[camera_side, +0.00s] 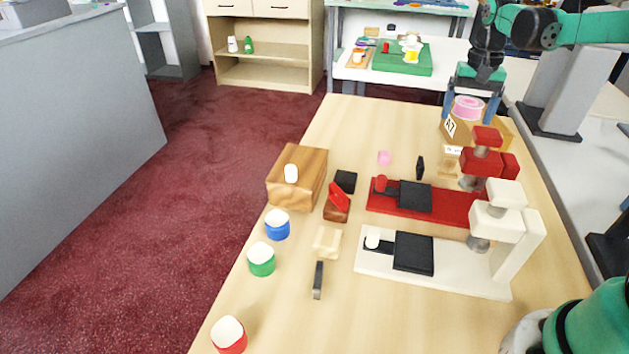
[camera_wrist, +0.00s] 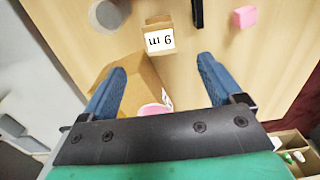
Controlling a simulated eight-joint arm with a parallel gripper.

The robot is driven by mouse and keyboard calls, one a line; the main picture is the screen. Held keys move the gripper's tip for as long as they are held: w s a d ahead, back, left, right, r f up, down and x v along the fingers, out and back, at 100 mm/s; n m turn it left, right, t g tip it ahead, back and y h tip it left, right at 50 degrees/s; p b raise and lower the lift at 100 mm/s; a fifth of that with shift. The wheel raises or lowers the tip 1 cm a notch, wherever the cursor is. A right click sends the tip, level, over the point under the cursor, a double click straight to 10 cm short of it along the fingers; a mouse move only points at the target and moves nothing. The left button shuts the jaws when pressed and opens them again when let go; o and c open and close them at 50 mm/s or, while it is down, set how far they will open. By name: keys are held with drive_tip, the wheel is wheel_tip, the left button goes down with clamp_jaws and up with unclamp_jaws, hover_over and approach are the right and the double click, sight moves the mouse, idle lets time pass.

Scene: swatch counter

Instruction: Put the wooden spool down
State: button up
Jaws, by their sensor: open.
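A round spool with a pink top (camera_side: 468,103) is in or on a tan box (camera_side: 450,127) labelled A7, at the far right of the table. I take it to be the wooden spool; its wooden part is mostly hidden. My gripper (camera_side: 469,114) is open above the box, one finger on either side of the pink spool. In the wrist view the open fingers (camera_wrist: 160,66) straddle the box (camera_wrist: 142,88), and part of the pink spool (camera_wrist: 153,108) shows near the palm. I cannot tell whether the fingers touch it.
A small labelled box (camera_side: 450,166) stands just in front. Red (camera_side: 425,208) and white (camera_side: 455,276) stamping devices fill the right side. Blue (camera_side: 277,225), green (camera_side: 261,260) and red (camera_side: 229,336) spools line the left edge near a wooden block (camera_side: 310,175). The table's far left is clear.

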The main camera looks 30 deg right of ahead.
drive_tip(key=shift+r, duration=0.4)
drive_tip(key=shift+c, duration=0.6)
drive_tip(key=shift+r, duration=0.2)
